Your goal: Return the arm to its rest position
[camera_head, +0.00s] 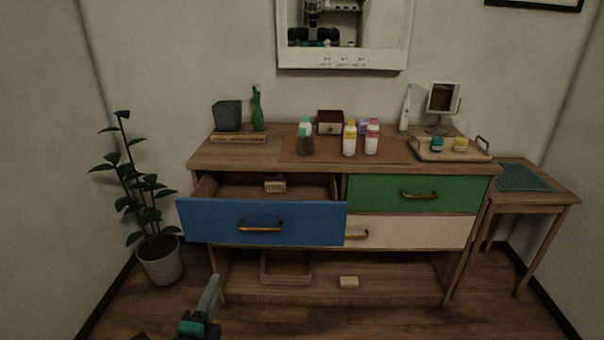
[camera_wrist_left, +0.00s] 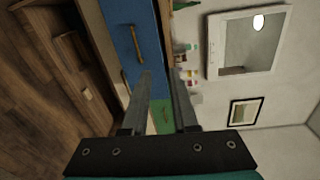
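My left gripper (camera_head: 209,292) is low at the front of the head view, in front of the dresser and below the open blue drawer (camera_head: 262,221). In the left wrist view my left gripper (camera_wrist_left: 160,75) has its two fingers apart with nothing between them. That view is turned on its side and shows the blue drawer (camera_wrist_left: 125,35) beyond the fingers. The gripper looks clear of the drawer. My right gripper is in neither view.
The dresser (camera_head: 240,158) carries bottles and a tray. A small box (camera_head: 275,184) lies in the open drawer. The green drawer (camera_head: 405,194) and cream drawer (camera_head: 420,230) look shut. A potted plant (camera_head: 160,260) stands left; a side table (camera_head: 560,192) stands right.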

